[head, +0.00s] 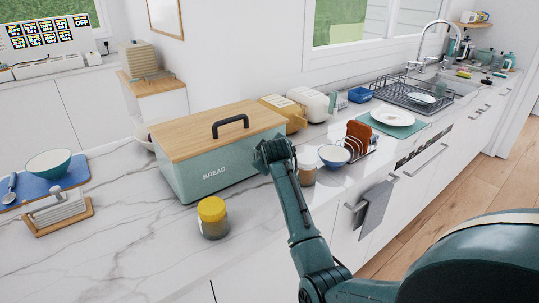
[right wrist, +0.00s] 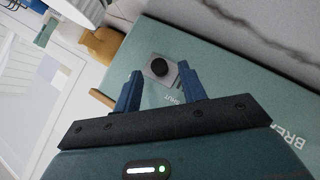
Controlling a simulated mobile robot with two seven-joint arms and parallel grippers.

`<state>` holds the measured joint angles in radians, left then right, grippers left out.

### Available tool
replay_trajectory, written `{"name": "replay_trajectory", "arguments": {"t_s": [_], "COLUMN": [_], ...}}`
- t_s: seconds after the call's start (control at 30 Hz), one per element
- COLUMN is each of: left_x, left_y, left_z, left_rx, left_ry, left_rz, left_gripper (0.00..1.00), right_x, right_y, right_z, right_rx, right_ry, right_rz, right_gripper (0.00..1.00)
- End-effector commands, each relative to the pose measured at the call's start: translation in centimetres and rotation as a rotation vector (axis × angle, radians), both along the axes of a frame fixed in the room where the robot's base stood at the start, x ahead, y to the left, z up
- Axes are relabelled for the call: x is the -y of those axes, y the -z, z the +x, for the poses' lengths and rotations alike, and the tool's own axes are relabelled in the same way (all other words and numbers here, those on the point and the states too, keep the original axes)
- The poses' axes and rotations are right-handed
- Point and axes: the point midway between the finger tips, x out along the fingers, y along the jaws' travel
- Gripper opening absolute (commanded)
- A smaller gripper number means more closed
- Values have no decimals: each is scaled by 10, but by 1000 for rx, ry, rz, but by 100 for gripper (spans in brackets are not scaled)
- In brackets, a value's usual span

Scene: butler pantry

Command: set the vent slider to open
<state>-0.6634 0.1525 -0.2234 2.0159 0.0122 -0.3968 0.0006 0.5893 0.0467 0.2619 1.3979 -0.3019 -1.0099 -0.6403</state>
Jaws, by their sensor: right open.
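The vent slider (right wrist: 159,67) is a round black knob on a small grey plate on the end face of the green bread bin (head: 213,172), seen in the right wrist view. Small lettering beside the plate appears to read "SHUT". My right gripper (right wrist: 160,72) is open, its two blue fingers either side of the knob in that view; I cannot tell whether they touch it. In the head view my right gripper (head: 272,152) is at the bin's right end and hides the slider. My left gripper is not in view.
The bin has a wooden lid (head: 207,129) with a black handle. A yellow-lidded jar (head: 212,217) stands in front of it. A jar (head: 307,167), a blue bowl (head: 333,156) and a brown rack (head: 358,139) stand right of my gripper.

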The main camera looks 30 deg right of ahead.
Motion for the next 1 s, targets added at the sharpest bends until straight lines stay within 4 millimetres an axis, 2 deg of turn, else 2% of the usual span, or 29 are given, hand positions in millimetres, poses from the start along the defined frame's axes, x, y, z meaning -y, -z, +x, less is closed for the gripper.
{"name": "replay_trajectory", "arguments": {"t_s": [0.43, 0.93, 1.0], "left_x": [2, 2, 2], "left_y": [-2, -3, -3], "left_z": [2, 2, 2], "left_rx": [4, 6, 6], "left_ry": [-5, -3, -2], "left_rz": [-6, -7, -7], "left_gripper": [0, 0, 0], "right_x": [4, 4, 4], "right_y": [5, 5, 5], "right_z": [7, 7, 7], "right_rx": [1, 0, 0], "right_ry": [1, 1, 1], "right_rz": [0, 1, 1], "right_gripper": [41, 1, 0]}}
